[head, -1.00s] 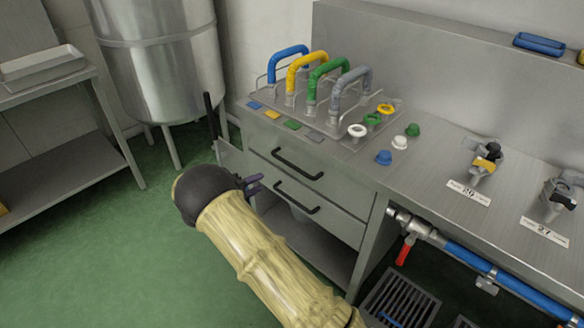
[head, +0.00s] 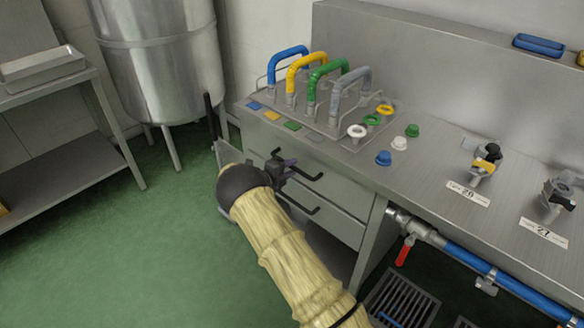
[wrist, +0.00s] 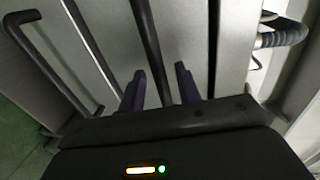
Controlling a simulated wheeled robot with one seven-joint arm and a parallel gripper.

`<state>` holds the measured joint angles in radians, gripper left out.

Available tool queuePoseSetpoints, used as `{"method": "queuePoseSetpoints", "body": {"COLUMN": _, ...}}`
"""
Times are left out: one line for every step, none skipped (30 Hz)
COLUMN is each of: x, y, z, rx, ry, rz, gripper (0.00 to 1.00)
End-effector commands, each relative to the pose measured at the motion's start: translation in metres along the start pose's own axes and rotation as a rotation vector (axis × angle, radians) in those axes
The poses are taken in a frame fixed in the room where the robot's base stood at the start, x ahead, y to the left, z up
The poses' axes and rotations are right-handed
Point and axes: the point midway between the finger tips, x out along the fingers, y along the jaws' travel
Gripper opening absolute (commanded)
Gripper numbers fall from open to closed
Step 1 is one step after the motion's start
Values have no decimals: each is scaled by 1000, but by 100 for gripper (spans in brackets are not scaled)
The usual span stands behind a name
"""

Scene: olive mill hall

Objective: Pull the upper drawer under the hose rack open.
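The upper drawer (head: 335,190) sits under the hose rack (head: 335,118) and looks shut. Its black bar handle (head: 312,177) is partly hidden behind my gripper (head: 284,172) in the head view. In the wrist view the upper handle (wrist: 147,35) runs between the two fingers of my gripper (wrist: 160,88). The fingers are apart, with a gap on each side of the bar. The lower drawer (head: 345,228) is also shut, and its handle (wrist: 45,62) lies to the left in the wrist view.
The steel counter (head: 430,175) carries coloured rings, caps and numbered taps. A red-handled valve (head: 404,252) and blue pipe (head: 500,282) run below it at right. A steel tank (head: 165,70) and a shelf table (head: 60,150) stand at left. Green floor (head: 150,250) in front is clear.

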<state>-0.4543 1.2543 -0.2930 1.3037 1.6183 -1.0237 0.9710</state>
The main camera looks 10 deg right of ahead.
Motion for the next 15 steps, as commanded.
{"method": "queuePoseSetpoints", "body": {"x": 6, "y": 0, "z": 0, "rx": 0, "ry": 1, "rz": -1, "gripper": 33}}
{"method": "queuePoseSetpoints", "body": {"x": 9, "y": 0, "z": 0, "rx": 0, "ry": 1, "rz": -1, "gripper": 33}}
{"method": "queuePoseSetpoints", "body": {"x": 12, "y": 0, "z": 0, "rx": 0, "ry": 1, "rz": -1, "gripper": 33}}
{"method": "queuePoseSetpoints", "body": {"x": 13, "y": 0, "z": 0, "rx": 0, "ry": 0, "rz": -1, "gripper": 33}}
{"method": "queuePoseSetpoints", "body": {"x": 14, "y": 0, "z": 0, "rx": 0, "ry": 0, "rz": -1, "gripper": 33}}
{"method": "queuePoseSetpoints", "body": {"x": 15, "y": 0, "z": 0, "rx": 0, "ry": 0, "rz": -1, "gripper": 33}}
{"method": "queuePoseSetpoints", "body": {"x": 15, "y": 0, "z": 0, "rx": 0, "ry": -1, "rz": 0, "gripper": 33}}
{"method": "queuePoseSetpoints", "body": {"x": 16, "y": 0, "z": 0, "rx": 0, "ry": -1, "rz": 0, "gripper": 33}}
{"method": "queuePoseSetpoints", "body": {"x": 15, "y": 0, "z": 0, "rx": 0, "ry": -1, "rz": 0, "gripper": 33}}
{"method": "queuePoseSetpoints", "body": {"x": 15, "y": 0, "z": 0, "rx": 0, "ry": -1, "rz": 0, "gripper": 33}}
{"method": "queuePoseSetpoints", "body": {"x": 15, "y": 0, "z": 0, "rx": 0, "ry": -1, "rz": 0, "gripper": 33}}
{"method": "queuePoseSetpoints", "body": {"x": 15, "y": 0, "z": 0, "rx": 0, "ry": -1, "rz": 0, "gripper": 33}}
{"method": "queuePoseSetpoints", "body": {"x": 15, "y": 0, "z": 0, "rx": 0, "ry": -1, "rz": 0, "gripper": 33}}
{"method": "queuePoseSetpoints", "body": {"x": 15, "y": 0, "z": 0, "rx": 0, "ry": -1, "rz": 0, "gripper": 28}}
{"method": "queuePoseSetpoints", "body": {"x": 15, "y": 0, "z": 0, "rx": 0, "ry": -1, "rz": 0, "gripper": 20}}
